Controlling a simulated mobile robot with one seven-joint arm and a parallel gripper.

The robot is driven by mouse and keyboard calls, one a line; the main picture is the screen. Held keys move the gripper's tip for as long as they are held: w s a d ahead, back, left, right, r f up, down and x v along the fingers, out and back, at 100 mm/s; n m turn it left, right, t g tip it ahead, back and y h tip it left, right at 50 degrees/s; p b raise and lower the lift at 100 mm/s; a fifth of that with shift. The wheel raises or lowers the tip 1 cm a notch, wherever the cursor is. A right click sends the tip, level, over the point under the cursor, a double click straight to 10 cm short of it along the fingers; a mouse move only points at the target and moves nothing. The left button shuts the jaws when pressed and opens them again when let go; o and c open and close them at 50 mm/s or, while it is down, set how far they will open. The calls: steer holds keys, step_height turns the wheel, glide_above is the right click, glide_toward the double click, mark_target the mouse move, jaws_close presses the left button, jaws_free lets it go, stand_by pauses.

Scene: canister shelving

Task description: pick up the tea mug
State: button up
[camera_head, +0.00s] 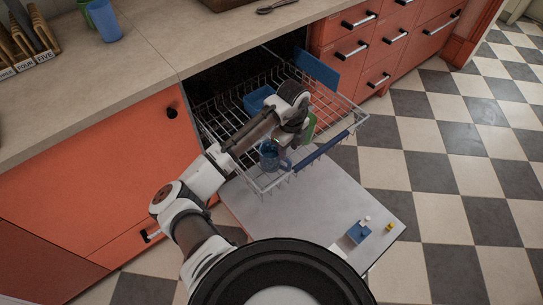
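A blue mug (269,155), likely the tea mug, is at the front of the pulled-out dishwasher rack (343,127), with its handle to the right. My gripper (284,144) is over the rack, pointing down just above and to the right of the mug. Its fingers are too small and dark to make out. I cannot tell whether they touch the mug.
The rack also holds a blue container (258,99), a green item (310,128) beside my gripper and an upright blue board (317,70). The open dishwasher door (300,205) lies below. Counter (150,90) at left; tiled floor (470,180) is free at right.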

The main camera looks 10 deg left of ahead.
mark_target(288, 161)
step_height(288, 161, down, 7)
steer(key=shift+r+p, duration=0.1)
steer(key=shift+p, duration=0.35)
steer(key=shift+w+d+f+p, duration=0.15)
steer(key=shift+f+p, duration=0.15)
steer(key=shift+f, duration=0.6)
steer(key=shift+d+f+p, duration=0.1)
steer(key=shift+f+p, duration=0.15)
steer(key=shift+f, duration=0.7)
steer(key=shift+w+d+f+p, duration=0.15)
steer(key=shift+f+p, duration=0.15)
steer(key=shift+f, duration=0.6)
steer(key=shift+c, duration=0.2)
jaws_close()
